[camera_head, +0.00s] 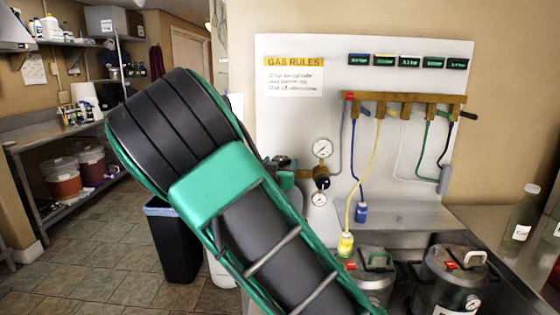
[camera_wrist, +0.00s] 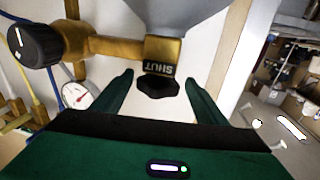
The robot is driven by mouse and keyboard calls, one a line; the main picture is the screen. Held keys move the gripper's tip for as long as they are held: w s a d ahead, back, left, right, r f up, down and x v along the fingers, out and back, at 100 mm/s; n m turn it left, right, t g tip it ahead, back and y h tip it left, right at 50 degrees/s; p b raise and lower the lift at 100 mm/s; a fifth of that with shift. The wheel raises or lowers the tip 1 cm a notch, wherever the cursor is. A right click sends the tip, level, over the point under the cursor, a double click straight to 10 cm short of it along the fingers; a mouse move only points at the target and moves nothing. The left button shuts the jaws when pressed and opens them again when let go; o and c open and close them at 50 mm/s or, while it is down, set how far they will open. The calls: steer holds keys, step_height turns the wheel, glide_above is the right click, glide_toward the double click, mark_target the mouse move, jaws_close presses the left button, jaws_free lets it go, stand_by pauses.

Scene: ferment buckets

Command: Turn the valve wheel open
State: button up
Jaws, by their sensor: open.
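The valve wheel (camera_wrist: 158,88) is a small black lobed knob in the wrist view. A grey cylinder (camera_wrist: 178,10) joins the valve at the top of that picture. My gripper (camera_wrist: 158,79) is open, with one green finger on each side of the wheel. Gaps show between both fingers and the wheel, and nothing is held. In the head view my arm hides most of the valve area.
A black regulator knob (camera_wrist: 35,43) and a gauge (camera_wrist: 76,95) lie close to the left finger. The white gas board (camera_head: 300,120) carries a gauge (camera_head: 322,148) and a hose manifold (camera_head: 405,100). Metal buckets (camera_head: 450,280) stand lower right. A black bin (camera_head: 172,245) stands behind my arm.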

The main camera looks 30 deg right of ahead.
mark_target(283, 158)
steer(key=x, duration=0.5)
steer(key=shift+w+d, duration=0.25)
steer(key=shift+d, duration=0.05)
steer(key=c, duration=1)
